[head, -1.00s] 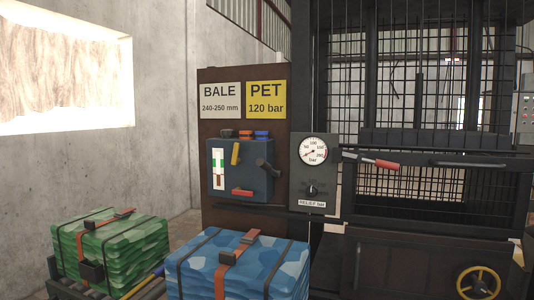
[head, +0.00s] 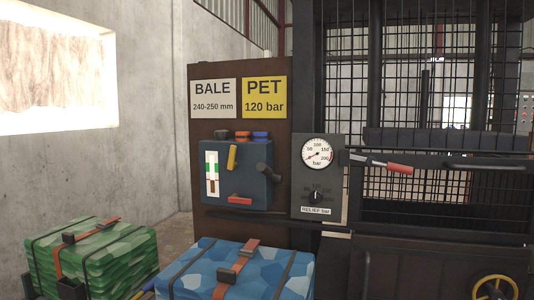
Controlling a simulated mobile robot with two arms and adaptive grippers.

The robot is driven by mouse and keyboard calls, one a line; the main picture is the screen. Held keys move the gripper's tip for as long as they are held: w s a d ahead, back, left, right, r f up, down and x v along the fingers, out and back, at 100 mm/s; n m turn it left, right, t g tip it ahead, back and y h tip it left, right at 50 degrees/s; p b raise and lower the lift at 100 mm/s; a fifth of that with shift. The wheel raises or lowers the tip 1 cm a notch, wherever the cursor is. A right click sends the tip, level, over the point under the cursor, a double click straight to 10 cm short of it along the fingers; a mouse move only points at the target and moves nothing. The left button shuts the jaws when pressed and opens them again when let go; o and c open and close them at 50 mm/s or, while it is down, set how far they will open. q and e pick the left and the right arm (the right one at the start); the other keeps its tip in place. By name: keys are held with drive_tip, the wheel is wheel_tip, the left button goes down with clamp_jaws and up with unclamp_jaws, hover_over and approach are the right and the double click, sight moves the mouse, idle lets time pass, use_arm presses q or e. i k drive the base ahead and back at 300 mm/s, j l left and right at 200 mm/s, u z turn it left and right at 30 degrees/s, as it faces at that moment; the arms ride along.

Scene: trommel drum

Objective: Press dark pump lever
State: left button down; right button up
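A dark blue control box (head: 214,188) hangs on the brown panel. A dark lever (head: 266,172) with a round knob sticks out at its right side. A yellow lever (head: 232,157) sits on the upper front, and a red lever (head: 240,200) is near the bottom edge. A white gauge strip with green and dark marks (head: 211,172) is at the box's left. Neither of my grippers is in view.
A grey panel with a round pressure dial (head: 317,153) and a dark relief knob (head: 316,196) stands to the right. A red-handled lever (head: 399,168) juts from the caged press. A blue bale (head: 255,268) and a green bale (head: 100,255) stand in front and at left.

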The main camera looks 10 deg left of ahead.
sight(263, 169)
drive_tip(key=i+j+z, duration=0.1)
drive_tip(key=i+j, duration=0.2)
drive_tip(key=i+j+z, duration=0.1)
drive_tip(key=i+j, duration=0.15)
drive_tip(key=j, duration=0.25)
drive_tip(key=i+j+z, duration=0.1)
drive_tip(key=i+j, duration=0.15)
drive_tip(key=j, duration=0.2)
